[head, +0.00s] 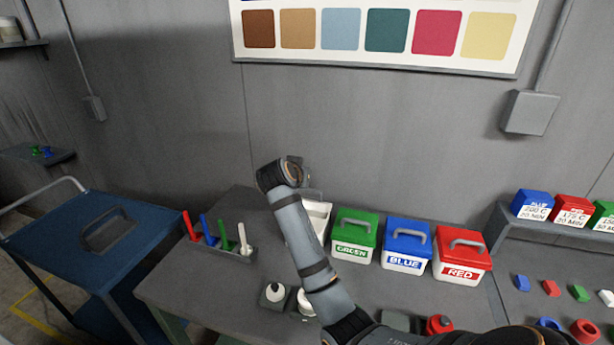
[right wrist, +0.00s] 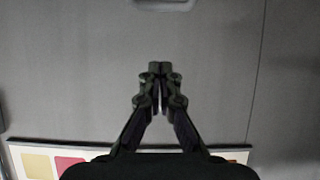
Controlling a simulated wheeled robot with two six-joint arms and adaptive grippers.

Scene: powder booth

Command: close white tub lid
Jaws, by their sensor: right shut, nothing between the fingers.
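The white tub (head: 318,212) stands on the bench at the left end of the tub row, partly hidden behind my right forearm. A pale grey piece (head: 313,194) shows at its back edge and looks like its raised lid, mostly hidden by my arm. My right arm reaches up from the lower right, with its wrist above and in front of the tub. In the right wrist view my right gripper (right wrist: 158,68) is shut and empty, in front of the grey wall. A pale edge (right wrist: 162,4) shows at the top there; I cannot tell what it is. My left gripper is not in view.
Closed green (head: 355,230), blue (head: 406,250) and red (head: 461,262) tubs stand right of the white tub. A rack (head: 225,250) of coloured sticks stands to the left. A colour chart (head: 380,58) hangs on the wall.

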